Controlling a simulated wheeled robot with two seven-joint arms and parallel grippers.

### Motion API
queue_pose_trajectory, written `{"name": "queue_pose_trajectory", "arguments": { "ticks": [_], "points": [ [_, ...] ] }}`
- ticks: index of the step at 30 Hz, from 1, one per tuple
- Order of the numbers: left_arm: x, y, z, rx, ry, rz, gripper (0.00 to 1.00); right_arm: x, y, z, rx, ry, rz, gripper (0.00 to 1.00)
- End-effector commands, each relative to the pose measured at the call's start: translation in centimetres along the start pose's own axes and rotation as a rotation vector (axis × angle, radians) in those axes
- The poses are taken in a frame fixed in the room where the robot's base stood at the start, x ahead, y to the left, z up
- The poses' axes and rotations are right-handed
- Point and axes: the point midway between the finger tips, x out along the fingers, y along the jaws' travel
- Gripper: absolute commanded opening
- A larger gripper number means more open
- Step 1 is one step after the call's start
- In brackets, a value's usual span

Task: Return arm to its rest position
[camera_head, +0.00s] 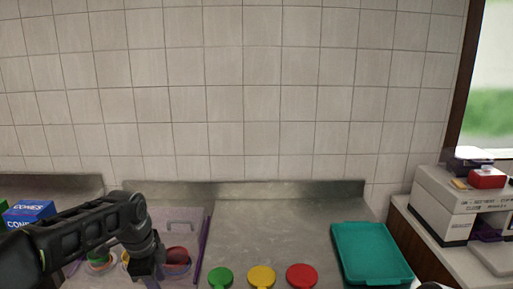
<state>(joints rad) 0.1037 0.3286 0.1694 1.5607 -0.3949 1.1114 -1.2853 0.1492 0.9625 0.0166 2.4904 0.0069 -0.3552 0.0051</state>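My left arm comes in from the left, and my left gripper (150,277) points down at the bottom edge over the clear topping container. Its fingertips are cut off or too dark to read, so I cannot tell whether it is open or shut. I see nothing held in it. My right gripper is not in view; only a small dark and pale piece shows at the bottom edge, right of centre, possibly part of my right arm.
A clear container (187,213) with colored cups (177,257) stands under my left arm. Green (220,276), yellow (261,276) and red (302,275) round-headed scoops lie in the middle. A teal tray (370,252) is right, a blue cones box (29,213) left. The counter behind the scoops is clear.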

Motion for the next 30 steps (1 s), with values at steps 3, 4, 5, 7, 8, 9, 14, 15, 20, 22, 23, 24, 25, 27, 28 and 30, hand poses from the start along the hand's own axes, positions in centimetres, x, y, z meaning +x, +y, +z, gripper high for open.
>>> {"name": "queue_pose_trajectory", "arguments": {
  "ticks": [3,4,5,7,8,9,14,15,20,22,23,24,25,27,28,30],
  "points": [
    [3.2,0.9,-1.2,-0.057,0.030,0.020,0.34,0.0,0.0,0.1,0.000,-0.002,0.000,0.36],
    [4.1,1.1,-1.6,-0.077,0.039,0.024,0.34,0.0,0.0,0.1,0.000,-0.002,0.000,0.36],
    [5.0,1.4,-2.0,-0.096,0.048,0.029,0.34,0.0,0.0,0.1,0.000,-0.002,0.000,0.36],
    [7.4,2.2,-3.0,-0.150,0.072,0.043,0.34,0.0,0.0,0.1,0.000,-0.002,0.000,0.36],
    [8.7,2.8,-3.5,-0.178,0.083,0.052,0.34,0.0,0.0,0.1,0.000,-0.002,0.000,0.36],
    [10.2,3.4,-4.1,-0.218,0.099,0.063,0.34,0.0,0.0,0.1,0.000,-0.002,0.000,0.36],
    [18.2,8.7,-7.3,-0.455,0.166,0.139,0.34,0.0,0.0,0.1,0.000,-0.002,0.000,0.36],
    [20.5,10.8,-8.2,-0.542,0.180,0.167,0.34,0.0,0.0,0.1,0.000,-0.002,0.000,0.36],
    [28.2,21.2,-10.9,-0.962,0.198,0.284,0.34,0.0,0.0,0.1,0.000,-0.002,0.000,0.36],
    [30.2,25.9,-11.4,-1.149,0.179,0.324,0.34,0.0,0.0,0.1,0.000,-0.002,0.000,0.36],
    [30.8,27.8,-11.5,-1.223,0.168,0.336,0.34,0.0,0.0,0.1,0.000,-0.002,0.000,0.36],
    [31.4,30.1,-11.4,-1.315,0.151,0.349,0.34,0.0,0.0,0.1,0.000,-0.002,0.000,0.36],
    [31.7,31.6,-11.4,-1.376,0.138,0.356,0.34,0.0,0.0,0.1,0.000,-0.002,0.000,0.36],
    [32.1,34.4,-11.2,-1.493,0.110,0.364,0.34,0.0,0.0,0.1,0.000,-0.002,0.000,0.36],
    [32.2,35.2,-11.0,-1.533,0.100,0.365,0.34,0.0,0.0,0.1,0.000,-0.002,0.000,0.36],
    [32.2,36.7,-10.8,-1.596,0.083,0.364,0.34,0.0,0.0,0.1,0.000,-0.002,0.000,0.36]
  ]
}}
